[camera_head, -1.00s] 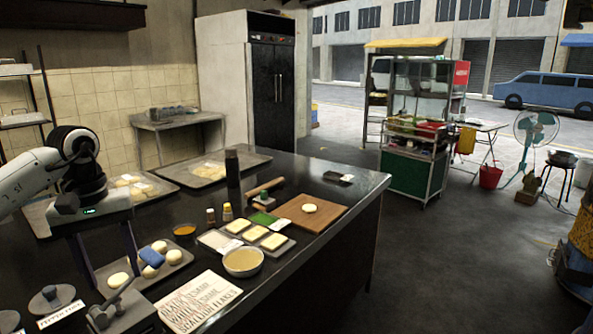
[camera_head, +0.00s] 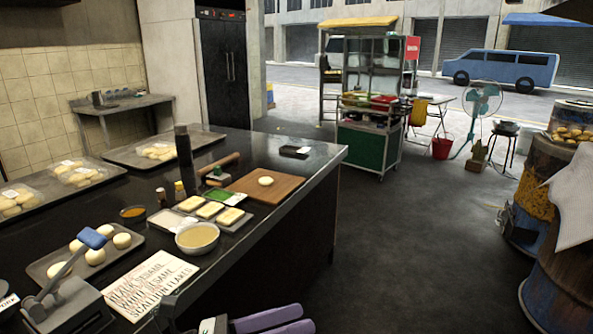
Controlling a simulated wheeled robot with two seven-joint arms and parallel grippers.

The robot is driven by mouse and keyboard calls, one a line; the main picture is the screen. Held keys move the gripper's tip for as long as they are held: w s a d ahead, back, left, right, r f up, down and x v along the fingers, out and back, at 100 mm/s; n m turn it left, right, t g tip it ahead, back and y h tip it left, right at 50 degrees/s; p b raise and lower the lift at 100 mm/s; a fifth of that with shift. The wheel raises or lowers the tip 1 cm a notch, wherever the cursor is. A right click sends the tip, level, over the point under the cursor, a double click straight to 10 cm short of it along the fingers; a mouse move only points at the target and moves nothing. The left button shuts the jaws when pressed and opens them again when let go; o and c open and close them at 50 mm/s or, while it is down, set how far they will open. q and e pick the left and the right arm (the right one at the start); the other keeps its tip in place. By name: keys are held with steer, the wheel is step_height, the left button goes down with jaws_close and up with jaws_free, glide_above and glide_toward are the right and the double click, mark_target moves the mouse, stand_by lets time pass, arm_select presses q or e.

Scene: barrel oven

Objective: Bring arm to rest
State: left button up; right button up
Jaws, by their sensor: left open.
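My right gripper is not in view.
The dark counter (camera_head: 262,172) fills the left. Barrels (camera_head: 562,285) stand at the right. The floor (camera_head: 400,250) between is clear.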

arm_select(q)
steer(key=s+a+f+n+t+y+b, duration=0.1)
steer(key=a+f+n+t+y, duration=0.3)
steer(key=n, duration=0.5)
steer(key=a+f+n+t+y+b, duration=0.1)
steer(key=a+f+n+t+y, duration=0.15)
steer(key=f+n, duration=0.6)
steer(key=s+a+f+n+t+y+b, duration=0.1)
steer(key=a+f+n+t+y, duration=0.2)
steer(key=n, duration=0.8)
steer(key=s+a+f+n+g+y, duration=0.2)
steer(key=s+f+n+g+y, duration=0.1)
steer(key=s+f+n, duration=0.4)
steer(key=s+a+f+n+g+y+b, duration=0.1)
steer(key=s+a+f+n+g+y, duration=0.1)
steer(key=s+f+n, duration=0.4)
steer(key=s+f+g+y, duration=0.1)
steer(key=s+f, duration=0.2)
steer(key=f, duration=0.2)
steer(key=shift+s+a+f+n, duration=0.35)
steer(key=shift+a, duration=0.05)
steer(key=shift+g, duration=0.25)
